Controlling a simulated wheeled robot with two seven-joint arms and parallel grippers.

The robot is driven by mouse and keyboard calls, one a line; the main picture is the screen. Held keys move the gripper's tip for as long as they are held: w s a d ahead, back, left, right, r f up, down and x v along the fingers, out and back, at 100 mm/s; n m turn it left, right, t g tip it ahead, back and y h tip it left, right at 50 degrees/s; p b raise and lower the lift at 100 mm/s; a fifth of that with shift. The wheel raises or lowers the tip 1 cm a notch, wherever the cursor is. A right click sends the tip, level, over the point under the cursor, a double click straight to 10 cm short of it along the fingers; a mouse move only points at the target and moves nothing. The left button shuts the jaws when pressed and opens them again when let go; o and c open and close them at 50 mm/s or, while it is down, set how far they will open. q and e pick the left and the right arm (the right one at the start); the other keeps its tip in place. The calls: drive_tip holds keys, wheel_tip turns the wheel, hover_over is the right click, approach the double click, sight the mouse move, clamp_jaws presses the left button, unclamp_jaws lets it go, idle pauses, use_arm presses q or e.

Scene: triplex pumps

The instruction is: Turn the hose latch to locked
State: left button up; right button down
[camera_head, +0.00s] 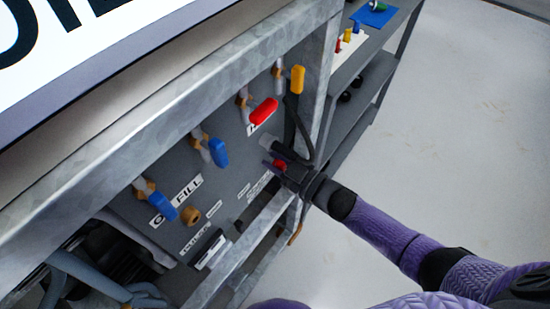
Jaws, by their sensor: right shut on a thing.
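My right gripper (278,168) reaches in from the right to the lower right part of a grey valve panel (225,180). It is shut on a small red part, which looks like the hose latch (280,165). The gripper's dark fingers hide much of this part, so I cannot tell its exact turn. A dark hose (303,130) curves down beside the gripper. Lettering on the panel just left of the gripper is partly covered. My left gripper is not in view.
The panel carries blue handles (218,152) (162,206), a red handle (264,111) and a yellow handle (297,80). A galvanized frame (160,85) surrounds it. A shelf cart (372,75) stands at the upper right. Pale floor (460,130) at right is mostly clear.

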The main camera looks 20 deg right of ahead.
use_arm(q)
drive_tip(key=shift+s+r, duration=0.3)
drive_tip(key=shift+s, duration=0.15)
use_arm(e)
drive_tip(key=shift+m, duration=1.6)
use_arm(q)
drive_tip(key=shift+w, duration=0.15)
use_arm(e)
drive_tip(key=c, duration=0.7)
unclamp_jaws()
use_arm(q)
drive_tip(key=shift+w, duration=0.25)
use_arm(e)
drive_tip(key=shift+o, duration=0.6)
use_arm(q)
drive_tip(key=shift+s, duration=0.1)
use_arm(e)
drive_tip(key=shift+s+d, duration=0.1)
